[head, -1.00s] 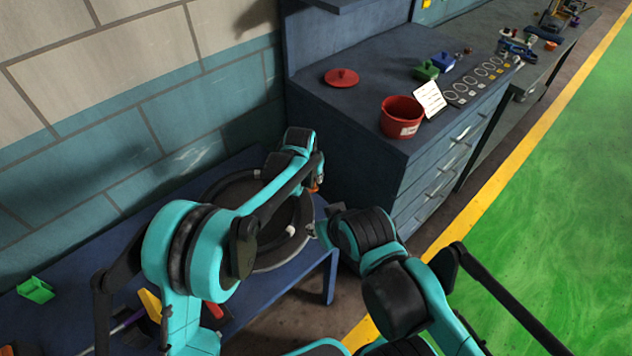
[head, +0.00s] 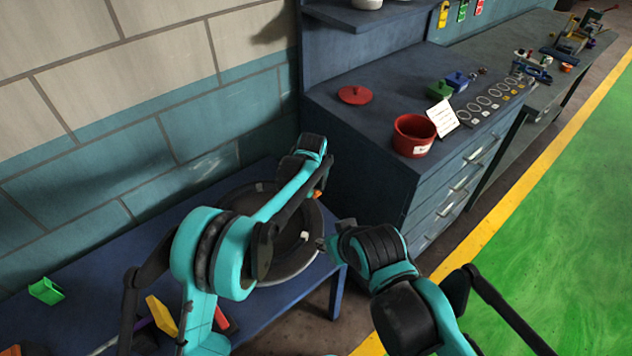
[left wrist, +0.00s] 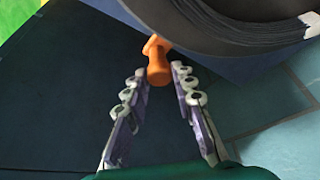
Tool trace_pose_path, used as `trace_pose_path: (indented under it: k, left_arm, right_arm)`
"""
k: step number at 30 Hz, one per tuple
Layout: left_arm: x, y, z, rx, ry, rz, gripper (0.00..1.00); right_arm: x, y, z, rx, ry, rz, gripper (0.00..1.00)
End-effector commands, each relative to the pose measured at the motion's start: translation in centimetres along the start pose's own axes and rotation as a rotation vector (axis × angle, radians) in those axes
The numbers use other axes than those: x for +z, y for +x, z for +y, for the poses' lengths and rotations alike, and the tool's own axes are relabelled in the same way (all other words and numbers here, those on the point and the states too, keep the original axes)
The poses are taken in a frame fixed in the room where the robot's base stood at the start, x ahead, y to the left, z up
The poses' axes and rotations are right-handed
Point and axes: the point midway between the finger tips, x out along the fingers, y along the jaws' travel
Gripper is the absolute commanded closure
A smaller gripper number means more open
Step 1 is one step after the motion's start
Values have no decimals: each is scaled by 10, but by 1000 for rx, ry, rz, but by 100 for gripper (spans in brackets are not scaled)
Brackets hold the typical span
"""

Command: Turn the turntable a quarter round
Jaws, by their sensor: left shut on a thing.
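The turntable (head: 292,268) is a dark round drum with small white marks, on the blue bench at the wall. An orange peg (left wrist: 158,70) sticks out from the turntable's rim (left wrist: 225,42) in the left wrist view. My left gripper (left wrist: 160,80) has its two fingers on either side of this peg, shut on it. In the head view my left arm crosses over the turntable and hides part of it; only a bit of orange (head: 318,193) shows by the left gripper. My right gripper (head: 327,243) is beside the turntable's right edge, small and partly hidden; its fingers are unclear.
A blue cabinet stands right of the bench, with a red pot (head: 413,137), a red lid (head: 355,95) and a white card (head: 443,118) on top. A green box (head: 46,291) lies at the bench's left. Green floor is clear at the right.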

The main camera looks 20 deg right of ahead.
Motion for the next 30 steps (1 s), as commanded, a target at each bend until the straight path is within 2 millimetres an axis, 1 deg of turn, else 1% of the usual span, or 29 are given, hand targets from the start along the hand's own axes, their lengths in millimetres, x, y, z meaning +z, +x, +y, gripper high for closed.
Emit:
trace_pose_path:
  k: [1,8,9,10,11,19,22,26,30]
  left_arm:
    - [-2,0,-3,-4,-3,4,100]
    - [-2,0,-4,-5,-3,5,100]
    - [-2,0,-4,-5,-3,5,65]
    - [-2,0,-4,-6,-3,5,57]
    - [-2,0,-4,-5,-3,5,55]
    - [-2,-1,-2,-3,-1,3,55]
    - [-2,-7,-2,-2,-1,3,55]
    - [-1,-27,-2,-2,-1,3,55]
    - [-1,-59,-2,-3,-2,3,55]
  right_arm:
    - [0,0,0,0,0,0,65]
    - [0,0,0,0,0,0,65]
    - [0,0,0,0,0,0,65]
    - [0,0,0,0,0,0,65]
    - [0,0,0,0,0,0,65]
    - [0,0,0,0,0,0,65]
    - [0,0,0,0,0,0,65]
    - [0,0,0,0,0,0,65]
    - [0,0,0,0,0,0,65]
